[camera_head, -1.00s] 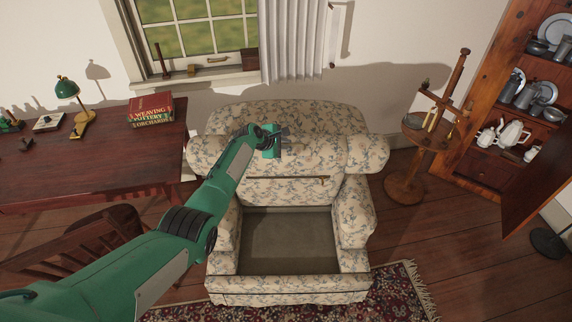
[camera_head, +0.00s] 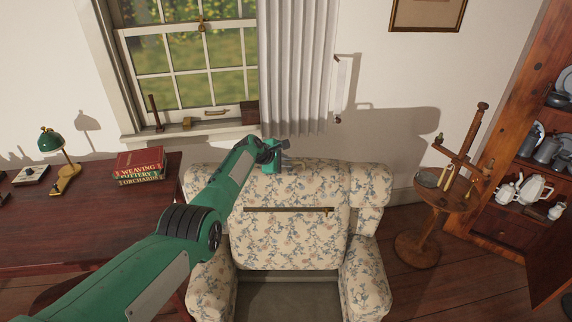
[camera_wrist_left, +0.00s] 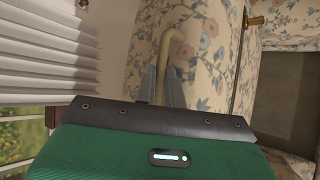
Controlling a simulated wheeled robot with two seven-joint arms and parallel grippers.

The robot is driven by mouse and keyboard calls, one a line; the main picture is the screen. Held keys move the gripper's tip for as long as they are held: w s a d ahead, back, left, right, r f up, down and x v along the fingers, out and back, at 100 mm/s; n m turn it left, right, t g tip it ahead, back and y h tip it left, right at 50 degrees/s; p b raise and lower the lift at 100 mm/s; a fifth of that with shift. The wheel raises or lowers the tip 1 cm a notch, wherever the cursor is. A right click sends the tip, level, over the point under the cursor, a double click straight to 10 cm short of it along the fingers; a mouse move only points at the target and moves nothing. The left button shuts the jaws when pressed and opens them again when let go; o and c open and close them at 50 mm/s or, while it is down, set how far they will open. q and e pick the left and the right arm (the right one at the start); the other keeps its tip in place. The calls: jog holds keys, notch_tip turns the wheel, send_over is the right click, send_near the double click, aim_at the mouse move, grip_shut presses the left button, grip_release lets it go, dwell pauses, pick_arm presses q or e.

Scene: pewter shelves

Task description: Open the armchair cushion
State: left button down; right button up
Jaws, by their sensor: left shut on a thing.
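The armchair cushion (camera_head: 290,235) is cream with a blue-grey floral print. It stands raised against the chair's back, with a dark bar (camera_head: 290,210) across it, above the open seat well (camera_head: 285,296). My left gripper (camera_head: 290,163) is at the cushion's top edge. In the left wrist view the gripper (camera_wrist_left: 172,85) is shut on a curved beige pull loop (camera_wrist_left: 178,42) on the floral fabric (camera_wrist_left: 208,50). The loop's lower end is hidden behind my gripper. My right gripper is not in view.
A window with a white blind (camera_head: 298,70) is behind the chair. A dark desk (camera_head: 90,215) with books (camera_head: 139,163) stands at left. A round wooden stand (camera_head: 445,190) and an open cupboard (camera_head: 510,200) are at right. Bare floor shows between chair and stand.

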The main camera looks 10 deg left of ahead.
pick_arm(q)
jog(key=shift+w, duration=0.1)
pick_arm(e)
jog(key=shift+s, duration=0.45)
pick_arm(q)
jog(key=c, duration=1.5)
grip_release()
jog(key=shift+r, duration=0.1)
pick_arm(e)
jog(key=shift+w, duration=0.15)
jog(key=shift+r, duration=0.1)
